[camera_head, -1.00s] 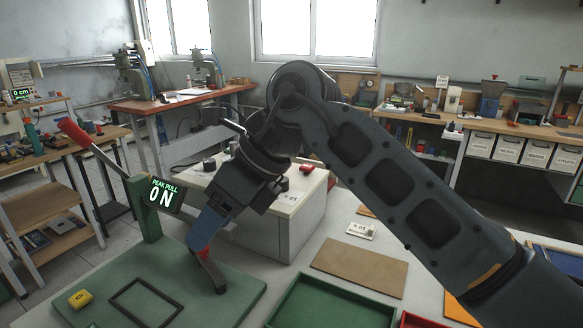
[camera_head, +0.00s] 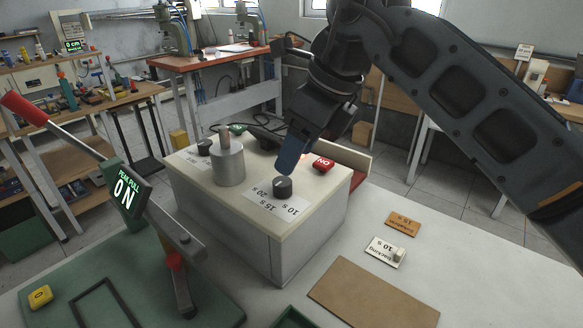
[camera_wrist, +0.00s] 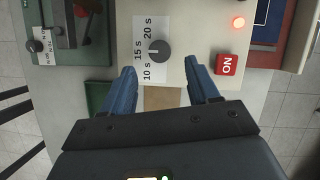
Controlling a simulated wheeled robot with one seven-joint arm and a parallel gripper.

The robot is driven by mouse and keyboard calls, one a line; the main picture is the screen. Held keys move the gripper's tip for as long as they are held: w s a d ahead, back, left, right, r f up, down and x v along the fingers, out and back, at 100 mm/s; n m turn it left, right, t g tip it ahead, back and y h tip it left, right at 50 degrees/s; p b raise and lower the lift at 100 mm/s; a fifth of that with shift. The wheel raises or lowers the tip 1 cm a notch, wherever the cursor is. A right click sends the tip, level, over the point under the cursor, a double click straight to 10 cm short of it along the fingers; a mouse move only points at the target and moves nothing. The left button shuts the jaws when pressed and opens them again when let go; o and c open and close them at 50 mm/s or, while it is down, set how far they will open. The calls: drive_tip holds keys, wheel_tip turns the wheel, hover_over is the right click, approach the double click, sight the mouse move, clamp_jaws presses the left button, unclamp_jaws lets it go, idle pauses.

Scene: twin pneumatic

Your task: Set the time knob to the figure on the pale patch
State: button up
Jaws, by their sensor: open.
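The time knob (camera_head: 283,187) is a small dark round knob on top of the cream box (camera_head: 255,225), beside a white scale reading 10 s, 15 s and 20 s. In the wrist view the knob (camera_wrist: 158,51) lies just ahead of my fingertips, between their lines. Its pointer direction is too small to tell surely. My gripper (camera_head: 290,168) is open and empty above the knob; its two blue fingers (camera_wrist: 163,82) stand apart in the wrist view. A pale patch (camera_head: 384,251) on the table reads 10 s. An orange-brown patch (camera_head: 402,224) behind it reads 15 s.
On the box stand a red ON button (camera_head: 323,163), a grey metal cylinder (camera_head: 228,165) and another dark knob (camera_head: 204,147). A green press with a red-tipped lever (camera_head: 24,108) stands left. A brown board (camera_head: 372,293) lies in front.

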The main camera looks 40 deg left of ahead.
sight(282, 181)
drive_tip(key=p+x, duration=0.1)
drive_tip(key=x, duration=0.5)
drive_tip(key=shift+a+f, duration=0.1)
drive_tip(key=shift+f, duration=0.15)
drive_tip(key=shift+c, duration=0.3)
drive_tip(key=c, duration=1)
